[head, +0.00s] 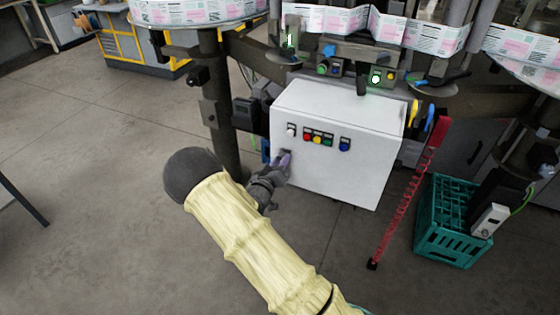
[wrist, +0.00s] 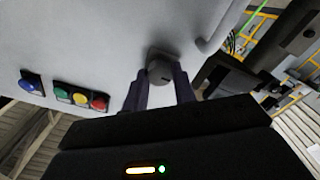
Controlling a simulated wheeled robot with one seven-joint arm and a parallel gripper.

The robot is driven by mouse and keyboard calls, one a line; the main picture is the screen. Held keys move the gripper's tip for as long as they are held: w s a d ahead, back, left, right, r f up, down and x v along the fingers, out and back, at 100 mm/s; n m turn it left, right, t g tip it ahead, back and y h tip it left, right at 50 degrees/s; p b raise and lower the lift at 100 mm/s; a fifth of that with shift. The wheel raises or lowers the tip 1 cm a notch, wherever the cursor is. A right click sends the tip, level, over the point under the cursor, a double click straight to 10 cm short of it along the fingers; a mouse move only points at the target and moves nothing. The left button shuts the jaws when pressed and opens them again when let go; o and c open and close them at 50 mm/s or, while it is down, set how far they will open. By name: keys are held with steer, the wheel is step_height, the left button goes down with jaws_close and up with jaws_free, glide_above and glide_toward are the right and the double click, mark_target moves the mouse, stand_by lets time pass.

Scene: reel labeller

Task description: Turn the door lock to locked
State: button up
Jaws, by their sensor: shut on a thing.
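The white cabinet (head: 340,165) stands under the labelling machine, its front door facing me. My gripper (head: 284,160) is at the left side of the door front in the head view. In the wrist view my gripper (wrist: 159,90) has one finger on each side of the lock, shut on it. The lock is hidden behind my gripper in the head view. I cannot tell which marked position the lock stands in.
Coloured buttons (head: 318,137) sit on the door above and right of my gripper; they also show in the wrist view (wrist: 80,97). A dark machine leg (head: 218,110) stands left of the cabinet.

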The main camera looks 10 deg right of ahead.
steer(key=o, duration=1)
steer(key=v, duration=1.7)
steer(key=shift+s+a, duration=0.15)
